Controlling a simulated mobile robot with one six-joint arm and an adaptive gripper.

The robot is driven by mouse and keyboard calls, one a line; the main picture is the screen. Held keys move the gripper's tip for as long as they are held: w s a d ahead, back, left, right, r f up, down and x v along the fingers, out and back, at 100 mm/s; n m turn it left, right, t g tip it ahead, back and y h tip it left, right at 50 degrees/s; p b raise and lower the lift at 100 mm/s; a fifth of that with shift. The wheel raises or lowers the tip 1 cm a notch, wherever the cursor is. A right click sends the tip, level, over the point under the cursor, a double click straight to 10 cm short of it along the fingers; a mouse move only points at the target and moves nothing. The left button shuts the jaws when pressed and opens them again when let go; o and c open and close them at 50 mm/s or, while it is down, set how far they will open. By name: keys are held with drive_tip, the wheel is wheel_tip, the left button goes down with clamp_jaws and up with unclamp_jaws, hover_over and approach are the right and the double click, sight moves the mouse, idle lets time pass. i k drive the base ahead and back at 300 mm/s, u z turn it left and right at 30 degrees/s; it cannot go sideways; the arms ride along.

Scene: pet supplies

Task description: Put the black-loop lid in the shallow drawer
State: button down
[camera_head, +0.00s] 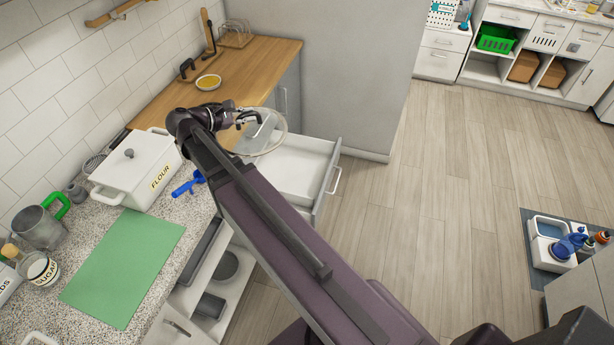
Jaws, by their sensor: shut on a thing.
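My gripper (246,117) is shut on a clear round lid (268,138), which I take to be the black-loop lid. Its dark loop is partly hidden by the fingers, so I cannot make it out clearly. The lid is tilted and in the air over the back left part of an open white drawer (309,165). The drawer is pulled out from the cabinet under the wooden counter, and its visible floor looks empty. My arm crosses the view and hides the drawer's left front part.
A wooden counter (262,63) with a yellow-filled bowl (208,82) lies behind. A white flour box (140,168), a blue tool (188,184) and a green mat (124,264) are on the speckled counter at left. The floor (425,190) right of the drawer is clear.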

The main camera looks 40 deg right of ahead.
sight(306, 167)
drive_tip(key=z, duration=0.7)
drive_tip(key=i, duration=0.95)
